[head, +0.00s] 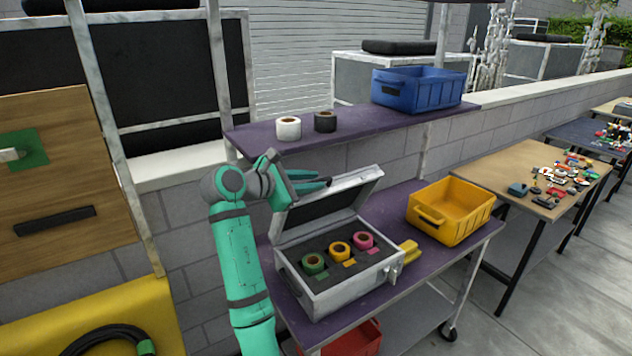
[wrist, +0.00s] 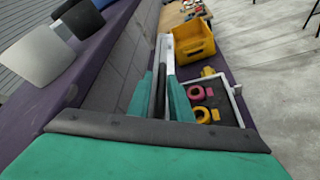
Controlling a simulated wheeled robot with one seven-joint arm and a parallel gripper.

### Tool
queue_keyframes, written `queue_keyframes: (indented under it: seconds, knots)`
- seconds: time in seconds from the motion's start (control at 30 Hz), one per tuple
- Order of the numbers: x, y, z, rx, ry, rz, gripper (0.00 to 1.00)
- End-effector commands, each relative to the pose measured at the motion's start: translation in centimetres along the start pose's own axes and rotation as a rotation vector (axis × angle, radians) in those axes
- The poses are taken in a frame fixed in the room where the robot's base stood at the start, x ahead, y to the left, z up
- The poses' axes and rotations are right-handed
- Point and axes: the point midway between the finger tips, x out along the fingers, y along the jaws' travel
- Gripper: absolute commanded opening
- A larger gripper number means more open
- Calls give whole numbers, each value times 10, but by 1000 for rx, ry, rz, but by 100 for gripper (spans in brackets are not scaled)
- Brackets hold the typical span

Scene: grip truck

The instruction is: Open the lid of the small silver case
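The small silver case (head: 345,292) stands on the lower purple shelf of the cart, its lid (head: 333,205) raised and tilted back. Green, yellow and pink tape rolls sit in the dark foam inside; the pink roll (wrist: 197,92) and yellow roll (wrist: 202,115) also show in the wrist view. My gripper (head: 318,183) is at the upper left of the raised lid. In the wrist view the lid (wrist: 168,62) runs edge-on between my two teal fingers (wrist: 160,98) and fills the gap, so they look shut on it. The exact contact is partly hidden.
A yellow bin (head: 450,215) stands right of the case, with a small yellow block (head: 410,250) between. The upper shelf (head: 350,130), above and behind the lid, carries white and black rolls and a blue bin (head: 418,90). A red bin (head: 355,340) sits below.

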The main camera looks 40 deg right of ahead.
Motion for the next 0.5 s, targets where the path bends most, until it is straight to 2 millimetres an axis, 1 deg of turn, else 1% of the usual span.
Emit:
queue_keyframes:
  seconds: [0.03,0.2,0.4,0.5]
  knots:
    - [-12,2,-2,-1,2,6,18]
    - [-45,2,-2,0,3,7,18]
    - [-74,1,-3,-2,4,4,18]
    - [-82,1,-2,-2,3,4,18]
